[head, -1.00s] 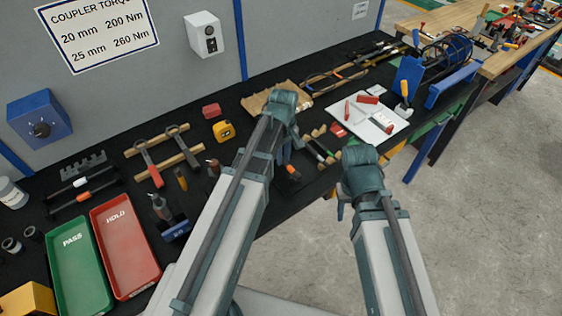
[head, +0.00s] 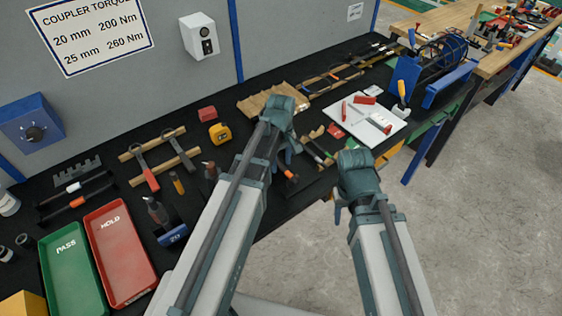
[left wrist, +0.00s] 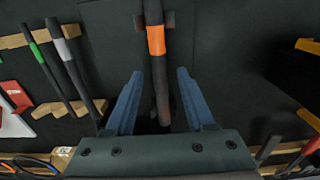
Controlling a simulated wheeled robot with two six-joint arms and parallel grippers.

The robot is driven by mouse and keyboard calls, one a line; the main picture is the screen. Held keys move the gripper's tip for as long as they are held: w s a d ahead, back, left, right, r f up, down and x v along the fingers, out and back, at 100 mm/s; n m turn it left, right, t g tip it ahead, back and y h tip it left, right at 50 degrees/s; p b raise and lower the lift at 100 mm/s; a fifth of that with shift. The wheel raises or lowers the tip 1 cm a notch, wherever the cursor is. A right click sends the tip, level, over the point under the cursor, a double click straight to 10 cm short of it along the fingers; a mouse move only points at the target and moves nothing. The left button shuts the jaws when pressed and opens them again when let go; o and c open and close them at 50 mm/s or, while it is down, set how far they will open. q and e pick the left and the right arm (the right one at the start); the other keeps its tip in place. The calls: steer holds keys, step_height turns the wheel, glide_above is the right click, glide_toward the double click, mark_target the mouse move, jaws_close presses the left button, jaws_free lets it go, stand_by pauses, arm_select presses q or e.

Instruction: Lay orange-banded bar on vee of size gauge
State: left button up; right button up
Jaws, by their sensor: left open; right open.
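The orange-banded bar (left wrist: 157,42) runs upright through the middle of the left wrist view, a dark bar with one orange band. Small dark supports show behind it at the top and lower down; whether they are the vee of the size gauge I cannot tell. My left gripper (left wrist: 158,78) is open, its blue fingers apart on either side of the bar. In the head view my left gripper (head: 288,158) is mostly hidden behind its wrist, with an orange band (head: 290,175) just below it. My right gripper (head: 340,210) is open and mostly hidden by its wrist, off the table's front edge.
Green-banded (left wrist: 37,50) and grey-banded (left wrist: 66,50) bars lie on wooden rests left of my left gripper. A white board (head: 365,120) with red tools lies to the right. Green PASS (head: 72,275) and red HOLD (head: 122,258) trays stand at the left.

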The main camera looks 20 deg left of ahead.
mark_target(281, 164)
arm_select(q)
steer(key=shift+r, duration=0.1)
step_height(281, 164, up, 12)
steer(key=p, duration=1.2)
steer(key=s+d+m+y, duration=0.1)
steer(key=s+d+m, duration=0.9)
steer(key=s+m, duration=0.4)
steer(key=shift+s+d+r, duration=0.15)
steer(key=shift+d, duration=0.1)
